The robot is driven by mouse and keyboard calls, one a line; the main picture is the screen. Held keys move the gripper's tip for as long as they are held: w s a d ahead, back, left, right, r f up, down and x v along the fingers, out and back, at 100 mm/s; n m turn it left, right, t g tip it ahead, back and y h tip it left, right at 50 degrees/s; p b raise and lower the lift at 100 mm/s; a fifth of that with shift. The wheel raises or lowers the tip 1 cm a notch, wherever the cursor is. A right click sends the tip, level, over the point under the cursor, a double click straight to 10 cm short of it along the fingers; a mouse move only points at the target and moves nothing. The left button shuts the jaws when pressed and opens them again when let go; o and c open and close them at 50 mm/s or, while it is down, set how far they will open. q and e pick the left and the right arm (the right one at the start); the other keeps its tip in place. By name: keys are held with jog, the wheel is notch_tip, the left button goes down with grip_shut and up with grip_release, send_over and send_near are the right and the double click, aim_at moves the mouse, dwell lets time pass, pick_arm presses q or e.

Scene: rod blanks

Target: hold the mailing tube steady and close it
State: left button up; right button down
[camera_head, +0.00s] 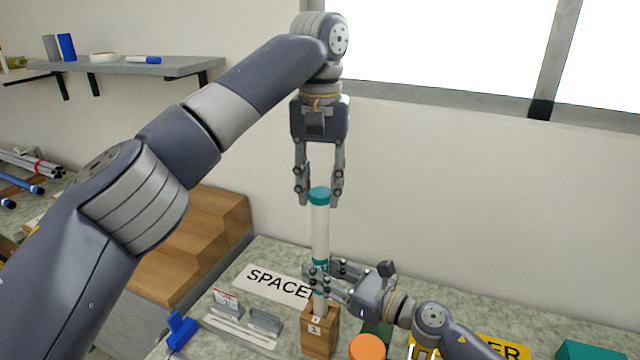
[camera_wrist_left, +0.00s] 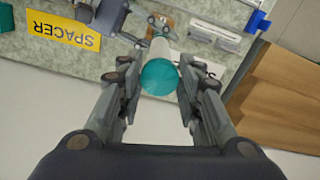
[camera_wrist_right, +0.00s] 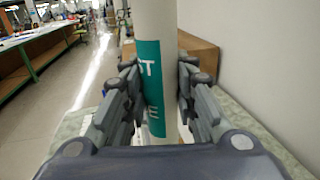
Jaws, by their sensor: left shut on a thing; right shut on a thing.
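The white mailing tube (camera_head: 320,235) stands upright, its lower end in a wooden block (camera_head: 320,335) on the bench. It has a teal label, partly hidden by my right gripper in the head view and clearer in the right wrist view (camera_wrist_right: 150,80). A teal cap (camera_head: 319,191) sits at the tube's top end; whether it is fully seated I cannot tell. My left gripper (camera_head: 319,202) points down from above, shut on the cap, which shows between its fingers in the left wrist view (camera_wrist_left: 160,77). My right gripper (camera_head: 319,277) is shut on the tube at the label.
Small cards, a grey holder and a blue item (camera_head: 181,330) lie to the left. An orange round thing (camera_head: 368,347) is in front at right. Wooden steps (camera_head: 195,245) stand at left; a shelf (camera_head: 130,66) hangs on the wall.

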pick_arm(q)
jog(key=shift+f, duration=0.6)
